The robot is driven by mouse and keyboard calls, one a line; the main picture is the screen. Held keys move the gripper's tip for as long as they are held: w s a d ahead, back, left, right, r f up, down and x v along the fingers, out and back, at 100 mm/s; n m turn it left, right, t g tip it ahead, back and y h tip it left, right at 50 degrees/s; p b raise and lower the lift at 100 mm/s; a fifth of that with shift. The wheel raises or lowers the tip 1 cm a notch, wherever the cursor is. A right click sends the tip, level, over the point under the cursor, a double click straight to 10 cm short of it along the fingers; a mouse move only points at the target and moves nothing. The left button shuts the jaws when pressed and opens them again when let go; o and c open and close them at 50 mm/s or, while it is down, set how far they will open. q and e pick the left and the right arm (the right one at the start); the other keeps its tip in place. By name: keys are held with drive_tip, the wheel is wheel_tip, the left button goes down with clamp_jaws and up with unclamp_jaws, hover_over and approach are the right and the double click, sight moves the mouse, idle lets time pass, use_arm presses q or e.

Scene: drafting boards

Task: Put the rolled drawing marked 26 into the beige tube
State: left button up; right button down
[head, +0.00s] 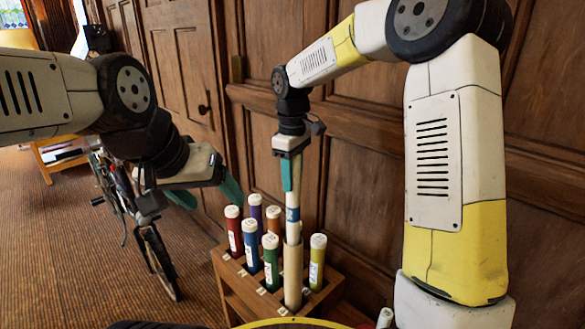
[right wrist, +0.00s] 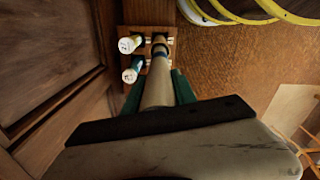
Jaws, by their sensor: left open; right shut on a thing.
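The rolled drawing (head: 293,197) is a slim cream roll with a blue band, held upright; no number is readable on it. My right gripper (head: 290,178) is shut on its upper part. The beige tube (head: 292,278) stands in the rack directly below, and the roll's lower end meets its mouth. I cannot tell how far inside the end is. In the right wrist view, the roll (right wrist: 158,88) points away between the green fingers (right wrist: 158,92). My left gripper (head: 207,194) is open and empty, left of the rack and above it.
The wooden rack (head: 232,290) also holds red (head: 234,232), blue (head: 250,247), purple (head: 255,208), orange (head: 273,222), green (head: 271,264) and yellow (head: 317,263) tubes with white tops, close around the beige one. A panelled wall (head: 350,190) stands behind. A bicycle (head: 155,255) is at left.

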drive_tip(key=shift+f, duration=3.25)
drive_tip(key=c, duration=0.9)
unclamp_jaws()
drive_tip(key=shift+r, duration=0.1)
wheel_tip(320, 180, up, 8)
hover_over(292, 198)
drive_tip(key=w, duration=0.2)
drive_tip(key=shift+f, duration=0.2)
drive_tip(key=shift+d, duration=0.1)
